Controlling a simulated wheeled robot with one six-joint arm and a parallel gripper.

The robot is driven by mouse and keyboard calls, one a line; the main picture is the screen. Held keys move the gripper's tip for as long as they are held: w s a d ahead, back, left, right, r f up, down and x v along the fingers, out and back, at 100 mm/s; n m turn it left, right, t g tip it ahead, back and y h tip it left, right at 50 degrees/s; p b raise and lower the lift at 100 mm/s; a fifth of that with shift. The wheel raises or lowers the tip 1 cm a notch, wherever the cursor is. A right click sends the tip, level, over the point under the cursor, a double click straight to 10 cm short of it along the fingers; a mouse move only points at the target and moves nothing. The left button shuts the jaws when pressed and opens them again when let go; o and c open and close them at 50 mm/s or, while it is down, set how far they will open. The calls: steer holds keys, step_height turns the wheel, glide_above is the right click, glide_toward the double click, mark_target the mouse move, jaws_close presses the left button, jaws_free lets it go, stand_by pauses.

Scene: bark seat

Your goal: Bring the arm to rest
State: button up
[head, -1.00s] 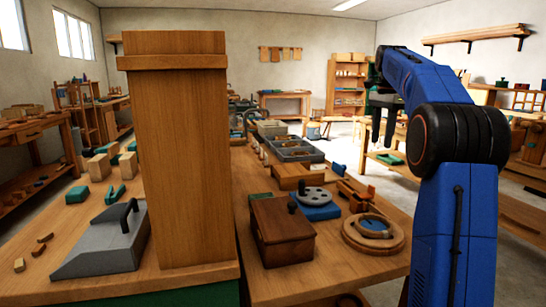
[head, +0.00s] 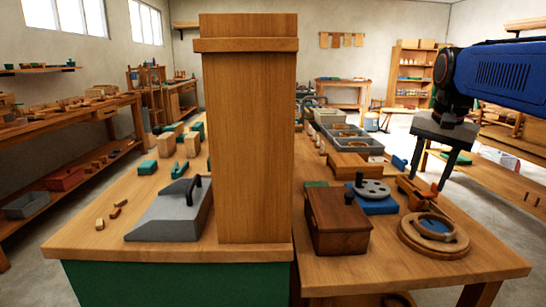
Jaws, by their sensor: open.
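My gripper (head: 430,170) hangs at the right of the head view, at the end of my blue arm (head: 505,75). Its two dark fingers point down and stand apart, with nothing seen between them. The rest of my arm runs out of the picture at the right.
A tall wooden post (head: 248,150) stands on the near bench. A grey wedge-shaped block (head: 165,215) sits left of it. A dark wooden box (head: 338,222), a blue piece with a grey disc (head: 372,190) and grey bins (head: 350,147) are right of it.

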steer(key=s+a+f+n+t, duration=0.1)
steer(key=s+a+f+n, duration=0.3)
steer(key=s+f, duration=0.6)
steer(key=s+a+f+n+t, duration=0.1)
steer(key=s+a+f+n, duration=0.3)
steer(key=s+f, duration=0.7)
steer(key=shift+s+a+f+n, duration=0.2)
steer(key=shift+s+a+n, duration=0.2)
steer(key=shift+a, duration=0.1)
